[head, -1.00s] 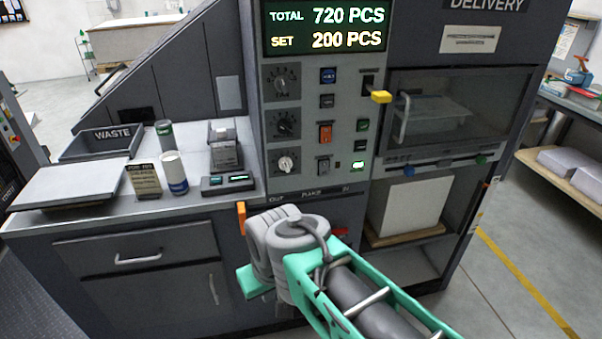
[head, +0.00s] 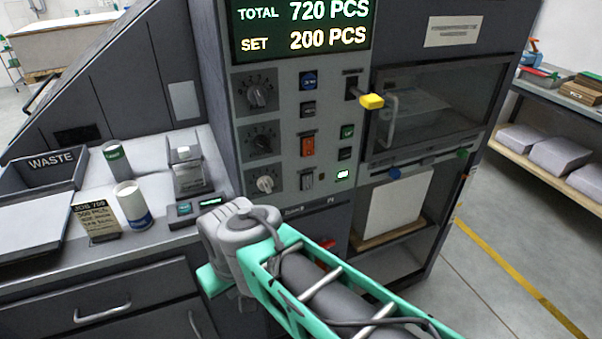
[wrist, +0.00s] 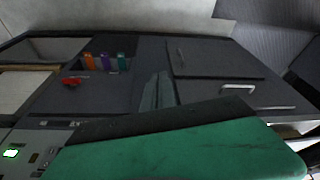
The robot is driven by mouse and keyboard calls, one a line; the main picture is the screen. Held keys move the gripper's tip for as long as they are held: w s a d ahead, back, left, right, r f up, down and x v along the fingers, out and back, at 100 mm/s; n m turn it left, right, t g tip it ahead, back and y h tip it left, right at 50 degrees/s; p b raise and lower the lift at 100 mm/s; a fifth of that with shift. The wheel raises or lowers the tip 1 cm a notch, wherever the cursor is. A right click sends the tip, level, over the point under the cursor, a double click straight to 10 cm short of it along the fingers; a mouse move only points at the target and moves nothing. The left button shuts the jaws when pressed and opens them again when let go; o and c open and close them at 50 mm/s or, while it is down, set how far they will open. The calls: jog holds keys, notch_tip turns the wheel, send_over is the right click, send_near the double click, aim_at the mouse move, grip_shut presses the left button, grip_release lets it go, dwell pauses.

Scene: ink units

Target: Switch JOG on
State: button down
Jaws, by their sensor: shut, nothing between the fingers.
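The control panel (head: 300,120) stands upright right of centre in the head view, with three dials, several buttons and rocker switches. Its small labels are too blurred to read, so I cannot tell which control is JOG. A green-white lamp (head: 343,174) is lit at lower right. My gripper (wrist: 170,120) shows as a large green body with a dark edge in the wrist view; its jaws are shut and empty. In the head view my wrist is below the panel, apart from the switches; the fingertips are hidden.
A yellow-tipped lever (head: 371,101) sticks out at the panel's upper right, beside the glazed hatch (head: 440,110). Left, the worktop holds a white-labelled can (head: 132,204), a green-topped can (head: 115,160), a job card (head: 95,221) and the waste tray (head: 45,172).

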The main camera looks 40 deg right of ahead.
jog(key=w+d+r+n+t+y+p, duration=0.1)
jog(key=w+d+r+n, duration=0.3)
jog(key=d, duration=0.3)
jog(key=w+d+r+n+y+p, duration=0.1)
jog(key=w+d+r+n, duration=0.25)
jog(key=w+d, duration=0.35)
jog(key=s+d+r+n, duration=0.1)
jog(key=s+d+n, duration=0.1)
jog(key=d, duration=0.4)
jog(key=s+d+r+n+t+p, duration=0.1)
jog(key=s+d+r+n, duration=0.1)
jog(key=s+d, duration=0.2)
jog(key=s+d+r+n+t, duration=0.1)
jog(key=s+d+n, duration=0.1)
jog(key=d, duration=0.7)
jog(key=shift+s+r+y+p, duration=0.15)
jog(key=shift+s+y+p, duration=0.15)
jog(key=shift+s+y, duration=0.15)
